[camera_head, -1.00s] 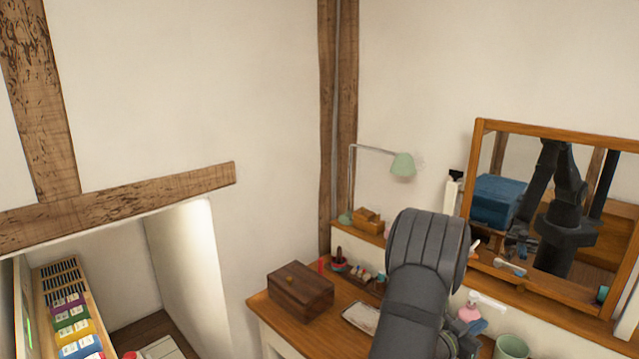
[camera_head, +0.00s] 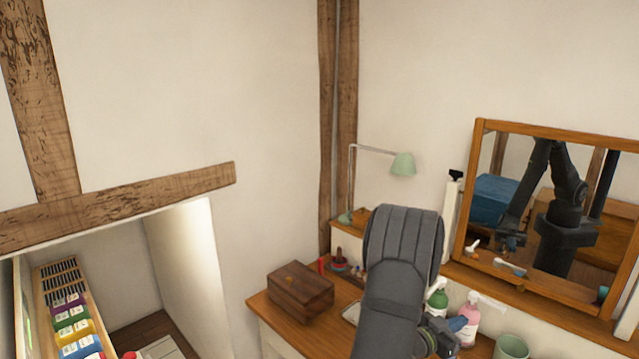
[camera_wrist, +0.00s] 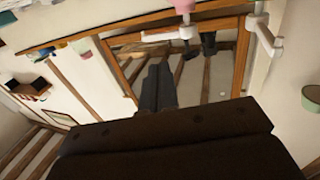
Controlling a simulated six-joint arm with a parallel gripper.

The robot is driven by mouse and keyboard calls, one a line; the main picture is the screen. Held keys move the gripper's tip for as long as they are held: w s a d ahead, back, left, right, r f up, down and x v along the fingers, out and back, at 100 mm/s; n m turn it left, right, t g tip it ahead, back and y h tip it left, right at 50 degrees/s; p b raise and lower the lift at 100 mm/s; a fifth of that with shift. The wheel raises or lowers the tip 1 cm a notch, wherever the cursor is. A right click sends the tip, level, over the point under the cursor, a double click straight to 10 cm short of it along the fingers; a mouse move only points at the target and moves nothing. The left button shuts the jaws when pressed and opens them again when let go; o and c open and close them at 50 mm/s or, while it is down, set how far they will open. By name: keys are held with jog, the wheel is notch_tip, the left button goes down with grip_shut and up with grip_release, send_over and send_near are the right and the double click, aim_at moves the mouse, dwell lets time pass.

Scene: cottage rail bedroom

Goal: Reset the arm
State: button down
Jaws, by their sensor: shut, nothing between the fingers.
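My arm's dark grey link rises in front of the desk in the head view and hides part of the desktop. In the wrist view my gripper (camera_wrist: 165,135) is a large dark shape across the lower part, shut and empty. It is tilted, with the mirror (camera_wrist: 215,75) beyond it. The framed mirror (camera_head: 478,195) also stands on the right in the head view and reflects my dark arm. In the head view my fingertips cannot be made out directly.
A wooden box (camera_head: 300,293) sits on the desk (camera_head: 285,332). A lamp (camera_head: 403,164) stands behind.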

jog(key=v, duration=0.6)
jog(key=w+d+r+n+t+y, duration=0.5)
jog(key=d+t+y, duration=0.1)
jog(key=d+t, duration=0.1)
jog(key=w+d+r+n+t+y, duration=0.5)
jog(key=d+n+t+y, duration=0.1)
jog(key=d+t+y, duration=0.1)
jog(key=shift+d+t, duration=0.5)
jog(key=shift+t, duration=0.5)
dwell(0.7)
